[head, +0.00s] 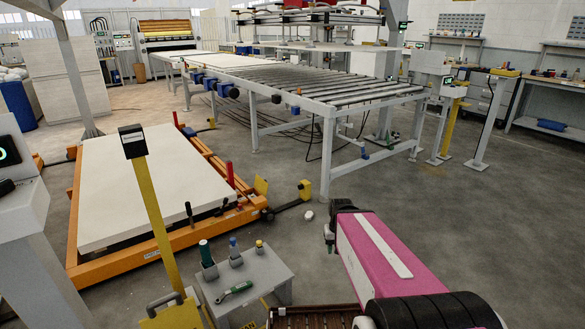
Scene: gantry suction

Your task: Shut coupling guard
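I cannot pick out the coupling guard for certain in the head view. Small blue drive parts (224,90) sit along the near side of the roller conveyor (318,88), but no guard can be made out on them. A small upright yellow plate (261,186) stands at the right corner of the orange lift frame (160,252); I cannot tell what it is. My pink arm reaches forward from the lower right. Its far end is dark and small, well short of the conveyor. My gripper's fingers cannot be made out there, and whatever they hold is hidden.
A pale board stack (145,190) lies on the orange frame at left. A small grey stand (262,272) with tools and a green-handled wrench (234,291) is in front. A yellow post (153,215) rises at front left. Grey floor (450,215) is clear at right.

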